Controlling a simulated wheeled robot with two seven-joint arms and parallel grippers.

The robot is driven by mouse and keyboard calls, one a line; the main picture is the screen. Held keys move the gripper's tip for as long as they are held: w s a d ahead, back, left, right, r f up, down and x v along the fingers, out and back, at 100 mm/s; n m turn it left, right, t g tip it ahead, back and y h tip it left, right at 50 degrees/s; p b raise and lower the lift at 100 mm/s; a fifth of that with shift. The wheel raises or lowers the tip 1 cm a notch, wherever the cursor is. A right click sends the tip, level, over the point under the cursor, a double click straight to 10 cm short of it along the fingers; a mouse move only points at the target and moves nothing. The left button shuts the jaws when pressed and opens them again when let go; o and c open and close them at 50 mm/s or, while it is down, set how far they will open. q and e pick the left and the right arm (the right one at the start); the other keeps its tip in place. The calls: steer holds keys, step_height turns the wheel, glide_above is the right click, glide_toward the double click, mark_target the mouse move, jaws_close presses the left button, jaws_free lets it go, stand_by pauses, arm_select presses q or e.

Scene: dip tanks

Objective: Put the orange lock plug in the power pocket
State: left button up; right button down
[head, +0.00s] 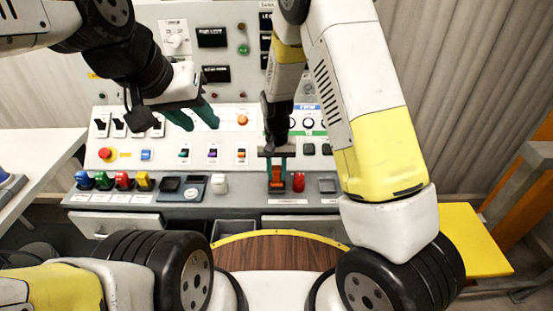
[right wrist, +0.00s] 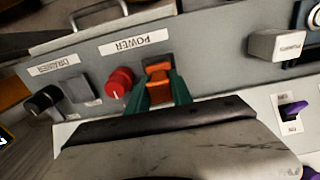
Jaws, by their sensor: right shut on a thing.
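The orange lock plug (head: 277,181) is upright at the front ledge of the console. It also shows in the right wrist view (right wrist: 158,84), between the green fingertips. My right gripper (head: 277,170) points down and is shut on the plug. The POWER label (right wrist: 133,42) is just beyond the plug and a red knob. The power pocket is hidden by the plug and fingers, so I cannot tell how deep the plug sits. My left gripper (head: 199,121) hangs empty above the console's left half, its green fingers apart.
A red knob (head: 298,181) stands close beside the plug; it also shows in the right wrist view (right wrist: 119,81). A grey square block (head: 327,184) is farther right. Several coloured plugs, such as a yellow one (head: 143,181), line the ledge's left part. A white block (head: 219,183) stands left of the plug.

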mark_target(276, 168)
steer(key=shift+f, duration=0.95)
steer(key=c, duration=1.1)
jaws_free()
steer(key=shift+f, duration=0.15)
steer(key=shift+c, duration=0.2)
step_height(276, 168, up, 12)
steer(key=shift+f, duration=0.1)
steer(key=s+d+r+t+y, duration=0.1)
steer(key=s+d+r+t, duration=0.2)
steer(key=s+d+r, duration=0.4)
steer(key=s+d+r+t+y, duration=0.1)
steer(key=s+d+r+t, duration=0.2)
steer(key=s+d+r, duration=0.4)
steer(key=s+r, duration=0.5)
steer(key=r, duration=0.3)
steer(key=shift+s+n, duration=0.3)
steer(key=shift+s, duration=0.05)
steer(key=shift+d, duration=0.1)
